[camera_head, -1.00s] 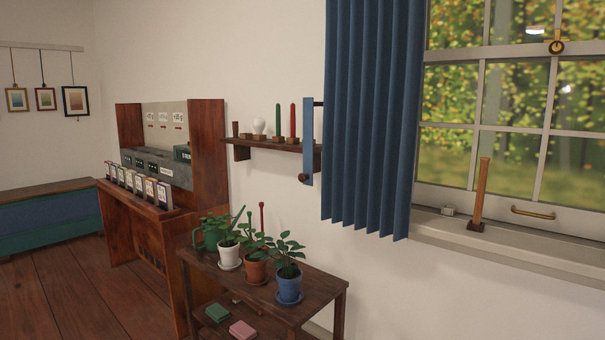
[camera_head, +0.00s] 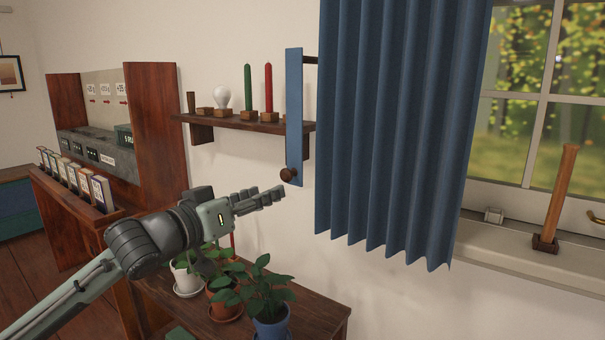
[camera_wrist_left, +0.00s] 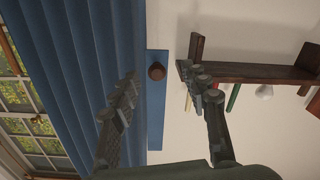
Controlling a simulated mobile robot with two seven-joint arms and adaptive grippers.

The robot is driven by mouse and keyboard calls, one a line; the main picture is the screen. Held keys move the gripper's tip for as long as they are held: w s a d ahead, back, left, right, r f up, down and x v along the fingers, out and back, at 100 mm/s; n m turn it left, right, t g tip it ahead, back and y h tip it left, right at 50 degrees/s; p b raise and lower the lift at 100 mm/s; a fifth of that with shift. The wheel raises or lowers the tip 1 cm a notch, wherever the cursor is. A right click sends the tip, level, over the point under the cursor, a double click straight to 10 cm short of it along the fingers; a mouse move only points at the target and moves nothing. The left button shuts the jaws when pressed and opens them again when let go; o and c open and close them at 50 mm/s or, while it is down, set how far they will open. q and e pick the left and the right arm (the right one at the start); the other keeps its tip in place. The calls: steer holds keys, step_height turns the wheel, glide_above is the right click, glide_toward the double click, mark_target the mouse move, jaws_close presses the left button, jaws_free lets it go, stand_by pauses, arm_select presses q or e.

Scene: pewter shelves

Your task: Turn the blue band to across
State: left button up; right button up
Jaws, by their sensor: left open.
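The blue band (camera_head: 294,115) is a flat upright strip between the wall shelf and the curtain. A round dark wooden knob (camera_head: 288,174) sits near its lower end. In the left wrist view the band (camera_wrist_left: 155,125) and its knob (camera_wrist_left: 156,71) show between my fingers. My left gripper (camera_head: 277,193) is just below and left of the knob in the head view. Its two fingers are spread and empty in the left wrist view (camera_wrist_left: 165,82). I cannot tell how far the fingertips are from the knob. My right gripper is not in view.
A blue curtain (camera_head: 390,130) hangs close to the band's right. A wooden shelf (camera_head: 235,123) with candles (camera_head: 268,88) and a bulb (camera_head: 222,97) is on its left. Potted plants (camera_head: 262,290) stand on a table below my left arm. A wooden handle (camera_head: 562,185) stands on the sill.

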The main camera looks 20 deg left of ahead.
mark_target(284, 175)
arm_select(q)
steer(key=shift+w+d+r, duration=0.15)
steer(key=shift+w+r, duration=0.2)
steer(key=shift+r, duration=0.25)
steer(key=shift+w+d+r, duration=0.15)
steer(key=shift+w+r, duration=0.2)
steer(key=shift+r, duration=0.2)
steer(key=p+x, duration=0.1)
steer(key=x, duration=0.4)
steer(key=shift+w+d, duration=0.25)
steer(key=shift+w, duration=0.1)
steer(key=shift+w+d, duration=0.1)
steer(key=shift+w, duration=0.25)
jaws_close()
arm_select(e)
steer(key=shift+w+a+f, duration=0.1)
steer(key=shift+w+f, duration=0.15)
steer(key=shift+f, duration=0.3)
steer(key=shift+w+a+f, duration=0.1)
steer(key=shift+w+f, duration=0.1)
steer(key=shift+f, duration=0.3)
